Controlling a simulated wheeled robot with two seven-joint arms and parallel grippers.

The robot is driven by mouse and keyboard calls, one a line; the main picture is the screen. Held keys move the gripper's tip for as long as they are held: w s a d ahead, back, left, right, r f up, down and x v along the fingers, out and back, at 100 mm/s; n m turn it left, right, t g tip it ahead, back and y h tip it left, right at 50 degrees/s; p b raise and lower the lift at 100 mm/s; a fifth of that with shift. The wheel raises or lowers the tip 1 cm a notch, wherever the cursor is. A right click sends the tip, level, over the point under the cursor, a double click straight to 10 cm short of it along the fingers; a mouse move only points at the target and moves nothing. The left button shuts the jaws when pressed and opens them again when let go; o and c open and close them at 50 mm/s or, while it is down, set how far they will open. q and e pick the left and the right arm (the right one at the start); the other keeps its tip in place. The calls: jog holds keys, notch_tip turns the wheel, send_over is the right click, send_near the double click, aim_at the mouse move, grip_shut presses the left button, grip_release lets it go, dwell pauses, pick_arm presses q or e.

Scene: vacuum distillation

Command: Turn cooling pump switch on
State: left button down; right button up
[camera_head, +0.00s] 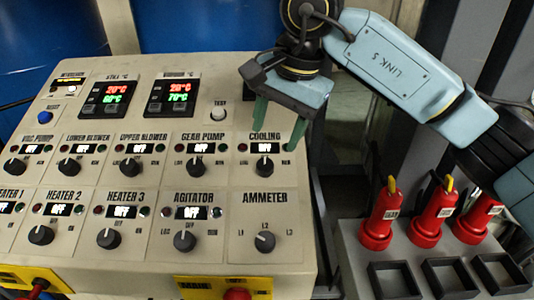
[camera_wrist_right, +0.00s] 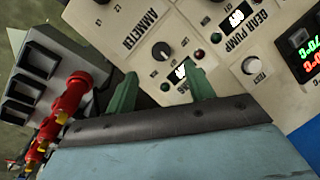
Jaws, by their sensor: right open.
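The cooling pump switch is a black round knob (camera_head: 264,167) under the label COOLING, at the right end of the panel's upper knob row. Its small display (camera_head: 264,147) reads OFF. The knob also shows in the right wrist view (camera_wrist_right: 161,50), just beyond the fingertips. My right gripper (camera_head: 276,134) is open, with two green fingers (camera_wrist_right: 161,84) apart and nothing between them. It hangs above the panel's right edge, just above and behind the cooling knob in the head view, apart from it. My left gripper is not in view.
The beige panel (camera_head: 150,180) carries several similar knobs, including the gear pump knob (camera_head: 196,167) and the ammeter knob (camera_head: 264,241). A white TEST button (camera_head: 218,113) is close by. Red-bodied devices (camera_head: 432,215) stand on a grey rack at right.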

aim_at(266, 164)
jog(key=p+x, duration=0.1)
jog(key=x, duration=0.6)
jog(key=shift+w+f, duration=0.15)
jog(key=shift+w+a+f, duration=0.1)
jog(key=shift+f, duration=0.25)
jog(key=c, duration=1)
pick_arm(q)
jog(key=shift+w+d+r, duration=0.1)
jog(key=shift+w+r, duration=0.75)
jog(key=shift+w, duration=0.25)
pick_arm(e)
jog(key=shift+o, duration=0.2)
